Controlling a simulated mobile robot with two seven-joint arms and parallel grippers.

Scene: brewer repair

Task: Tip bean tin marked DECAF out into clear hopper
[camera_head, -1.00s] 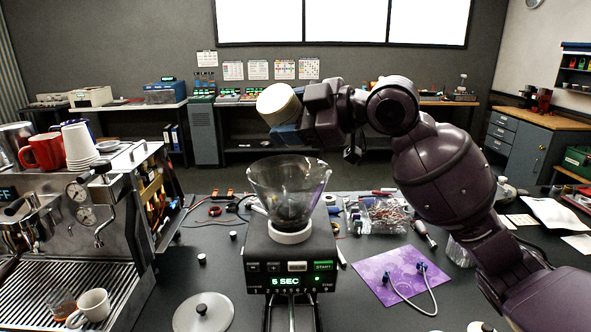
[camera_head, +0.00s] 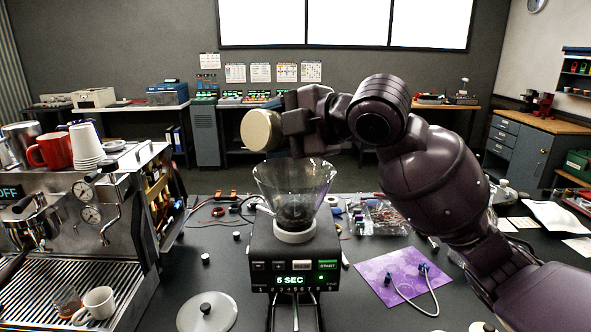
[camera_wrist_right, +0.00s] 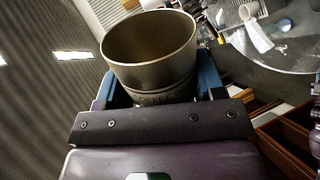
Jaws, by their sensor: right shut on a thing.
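My right gripper (camera_head: 297,122) is shut on the bean tin (camera_head: 262,131) and holds it in the air, above and a little left of the clear hopper. In the head view the tin is tipped onto its side, with a round cream end showing. My left gripper is out of view.
The grinder (camera_head: 293,258) reads 5 SEC. The espresso machine (camera_head: 70,250) with cups stands at the left. A round lid (camera_head: 207,312) lies in front. A purple mat (camera_head: 385,270) with a cable lies at the right. Tools and parts lie behind the hopper.

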